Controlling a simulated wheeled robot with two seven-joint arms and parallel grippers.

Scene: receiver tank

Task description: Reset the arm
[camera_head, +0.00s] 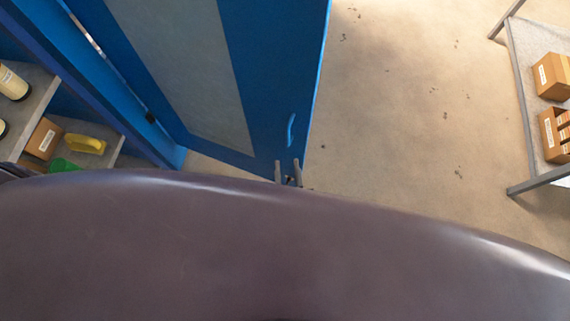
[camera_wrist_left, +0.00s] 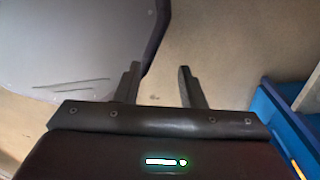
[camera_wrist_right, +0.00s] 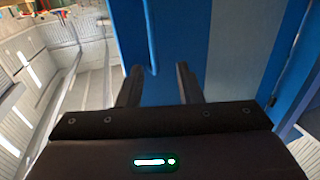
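My right gripper (camera_head: 288,168) shows just above the dark curved surface in the head view, by the lower free corner of a blue door. In the right wrist view my right gripper (camera_wrist_right: 158,70) is open and empty, with its fingers toward the blue door (camera_wrist_right: 180,35). The door handle (camera_wrist_right: 150,40) runs down between the fingertips in that view; I see no grip on it. My left gripper (camera_wrist_left: 159,69) is open and empty in the left wrist view, over bare floor. It is hidden in the head view.
The blue door (camera_head: 262,70) with a grey panel stands open. Left shelves (camera_head: 30,105) hold bottles, a box and a yellow item (camera_head: 85,144). A grey rack (camera_head: 525,90) with cardboard boxes (camera_head: 552,75) stands at the right. Floor between door and rack is clear.

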